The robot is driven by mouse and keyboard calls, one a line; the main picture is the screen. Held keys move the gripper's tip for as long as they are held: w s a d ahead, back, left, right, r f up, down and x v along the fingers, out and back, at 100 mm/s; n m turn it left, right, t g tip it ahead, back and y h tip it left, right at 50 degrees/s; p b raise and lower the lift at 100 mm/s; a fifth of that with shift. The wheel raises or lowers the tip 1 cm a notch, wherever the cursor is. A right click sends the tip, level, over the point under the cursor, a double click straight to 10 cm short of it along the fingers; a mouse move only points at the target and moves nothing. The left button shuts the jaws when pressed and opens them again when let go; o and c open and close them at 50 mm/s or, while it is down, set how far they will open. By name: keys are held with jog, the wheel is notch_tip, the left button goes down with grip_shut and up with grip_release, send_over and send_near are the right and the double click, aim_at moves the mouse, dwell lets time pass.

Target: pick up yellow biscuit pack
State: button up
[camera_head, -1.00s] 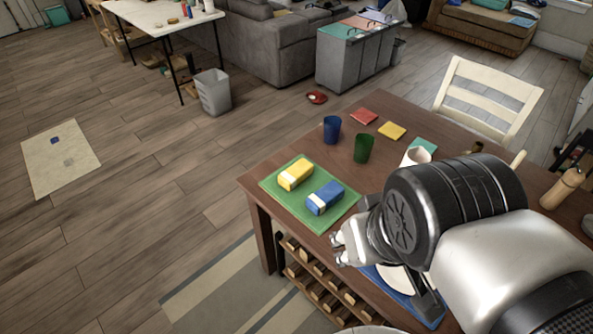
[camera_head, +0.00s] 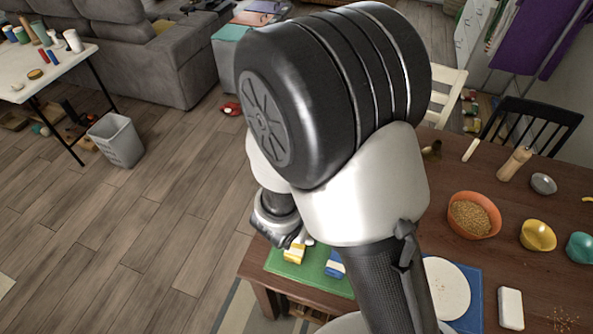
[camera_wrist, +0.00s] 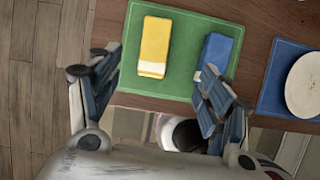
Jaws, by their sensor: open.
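The yellow biscuit pack (camera_wrist: 155,46) lies on the green mat (camera_wrist: 187,76) near the table's corner, with a white band at its near end. In the head view the pack (camera_head: 294,253) is partly hidden by my arm. A blue pack (camera_wrist: 216,50) lies beside it on the same mat. My gripper (camera_wrist: 150,82) is open and empty in the wrist view, with its fingers spread. The yellow pack lies ahead of the gap between them, apart from both. The right finger overlaps the near end of the blue pack in the picture; I cannot tell whether they touch.
On the wooden table (camera_head: 497,262) a white plate (camera_head: 446,290) rests on a blue mat. An orange bowl (camera_head: 474,216) of grain, a yellow bowl (camera_head: 537,235) and a teal bowl (camera_head: 580,247) stand to the right. Open floor lies left of the table.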

jog(key=b, duration=0.5)
send_near(296, 253)
jog(key=shift+n, duration=0.4)
jog(key=w+f, duration=0.1)
jog(key=w, duration=0.1)
jog(key=w+d+f, duration=0.1)
jog(key=w+f, duration=0.1)
jog(key=w+d+f, duration=0.1)
jog(key=w, duration=0.2)
jog(key=shift+d+f, duration=0.1)
jog(key=shift+f, duration=0.1)
jog(key=x, duration=0.1)
jog(key=b+x, duration=0.1)
jog(key=x, duration=0.1)
jog(key=b+x, duration=0.1)
jog(key=x, duration=0.1)
jog(key=shift+s+a+f, duration=0.25)
jog(key=shift+a, duration=0.1)
jog(key=shift+c, duration=0.3)
jog(key=c, duration=1.2)
jog(key=shift+o, duration=0.2)
jog(key=shift+r, duration=0.1)
